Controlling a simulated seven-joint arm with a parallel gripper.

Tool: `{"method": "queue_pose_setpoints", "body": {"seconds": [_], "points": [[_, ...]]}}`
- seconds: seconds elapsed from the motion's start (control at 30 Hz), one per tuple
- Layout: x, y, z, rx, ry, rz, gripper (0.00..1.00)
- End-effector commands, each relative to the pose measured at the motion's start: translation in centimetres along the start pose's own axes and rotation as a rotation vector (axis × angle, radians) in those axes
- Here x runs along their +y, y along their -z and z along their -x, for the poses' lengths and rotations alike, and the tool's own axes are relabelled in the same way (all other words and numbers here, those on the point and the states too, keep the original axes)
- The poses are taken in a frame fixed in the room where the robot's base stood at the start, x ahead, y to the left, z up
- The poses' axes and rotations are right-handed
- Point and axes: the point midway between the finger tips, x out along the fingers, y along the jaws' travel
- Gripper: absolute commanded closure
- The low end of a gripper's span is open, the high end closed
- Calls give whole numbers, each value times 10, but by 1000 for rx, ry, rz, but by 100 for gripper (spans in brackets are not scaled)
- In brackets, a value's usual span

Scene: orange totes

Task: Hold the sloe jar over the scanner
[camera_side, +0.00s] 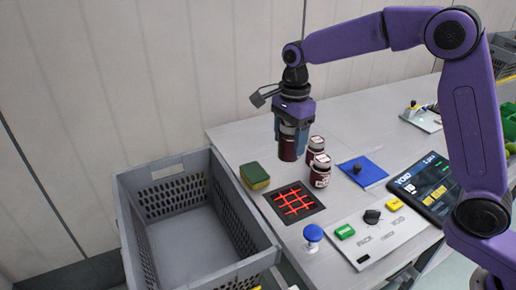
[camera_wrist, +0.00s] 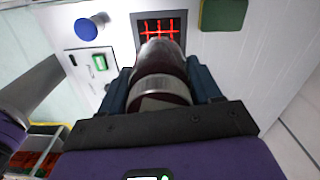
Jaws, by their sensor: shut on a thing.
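My gripper (camera_side: 292,128) is shut on a dark red jar (camera_side: 288,148), held upright above the table a little behind the scanner. In the wrist view the jar (camera_wrist: 163,80) sits between the two blue fingers of my gripper (camera_wrist: 163,90); I cannot read its label. The scanner (camera_side: 294,201) is a dark square with a red light grid set in the table; in the wrist view the scanner (camera_wrist: 149,22) lies beyond the jar, partly hidden by it. Two other dark red jars with labels, one (camera_side: 320,171) nearer the scanner and one (camera_side: 316,146) behind, stand on the table.
A green and yellow sponge (camera_side: 254,176) lies left of the scanner. A grey crate (camera_side: 180,165) stands left of the table. A blue button (camera_side: 312,235), a panel with green and yellow buttons (camera_side: 372,240), a tablet (camera_side: 425,187) and a blue pad (camera_side: 363,171) are on the right.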

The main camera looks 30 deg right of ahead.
Motion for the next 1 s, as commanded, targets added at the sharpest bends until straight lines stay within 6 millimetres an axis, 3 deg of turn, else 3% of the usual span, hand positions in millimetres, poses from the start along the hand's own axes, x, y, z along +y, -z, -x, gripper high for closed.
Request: {"method": "queue_pose_setpoints", "body": {"seconds": [0.17,0.4,0.73,1.0], "points": [[7,34,1,-3,-1,-59,82],[6,31,-40,-2,-5,-51,82],[6,31,-62,-2,-3,-51,82],[6,31,-93,-2,-4,-51,82]]}}
